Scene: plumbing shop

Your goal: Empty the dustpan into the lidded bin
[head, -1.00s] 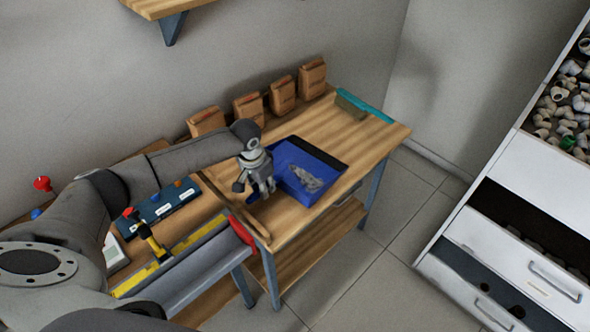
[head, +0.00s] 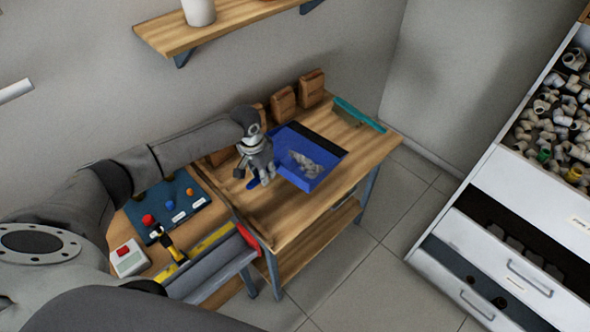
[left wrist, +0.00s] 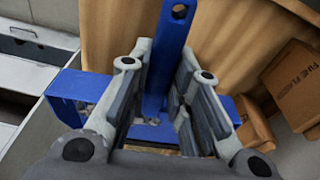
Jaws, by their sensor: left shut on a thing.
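The blue dustpan (head: 305,178) has a black front edge and holds a pile of grey debris (head: 305,162). My left gripper (head: 261,178) is shut on its handle, which shows between the fingers in the left wrist view (left wrist: 172,45). The pan looks roughly level and a little above the wooden workbench (head: 280,225). The fingers hide part of the handle. No lidded bin is in view. My right gripper is not in view.
A teal brush (head: 358,114) lies at the bench's back right. Brown paper bags (head: 311,87) stand along the wall. A control panel (head: 168,205) is at the left. A white drawer cabinet (head: 520,210) with fittings stands right. The floor (head: 385,255) between is clear.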

